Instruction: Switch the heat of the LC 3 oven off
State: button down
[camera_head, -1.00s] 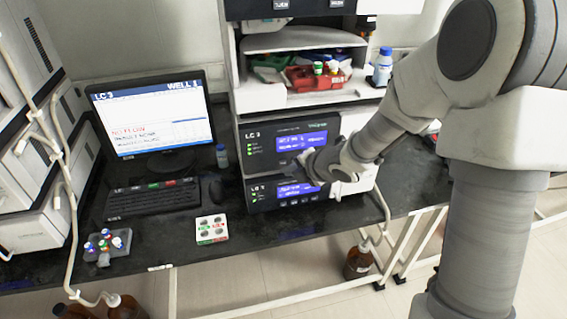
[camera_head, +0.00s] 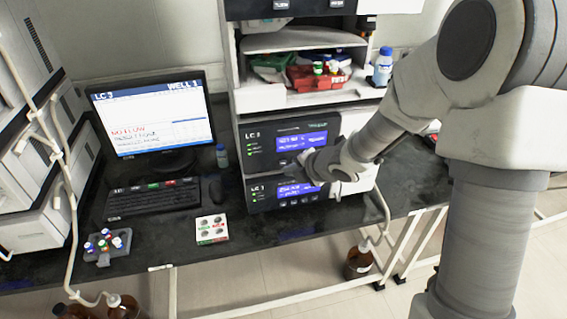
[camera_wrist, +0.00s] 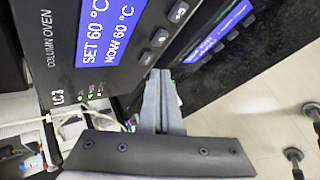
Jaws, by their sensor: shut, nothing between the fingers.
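The column oven (camera_wrist: 62,50), labelled LC 3, fills the upper left of the wrist view. Its blue display (camera_wrist: 105,28) reads SET 60 °C and NOW 60 °C. Several small buttons (camera_wrist: 159,37) line the panel beside the display. Small green lights glow near the LC 3 label. In the head view the oven (camera_head: 262,134) seems to be the upper of two dark stacked units. My gripper (camera_wrist: 160,73) is shut and empty, its tips close to the lowest visible button; I cannot tell whether they touch. In the head view my gripper (camera_head: 302,158) partly hides the panel.
A second dark unit (camera_head: 262,202) with a blue display sits below. A shelf above holds a red tray (camera_head: 310,80) and a bottle (camera_head: 383,67).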

jog(key=shift+w, duration=0.15)
jog(key=shift+w+a, duration=0.15)
jog(key=shift+w, duration=0.1)
jog(key=shift+w+a, duration=0.1)
jog(key=shift+w, duration=0.3)
dwell(0.5)
dwell(0.4)
jog(key=shift+s+d, duration=0.25)
jog(key=shift+s, duration=0.55)
jog(key=s+b, duration=0.1)
jog(key=s, duration=0.1)
jog(key=s+d, duration=0.1)
jog(key=s, duration=0.1)
jog(key=shift+s+d+b, duration=0.2)
jog(key=shift+s+b, duration=0.2)
dwell(0.4)
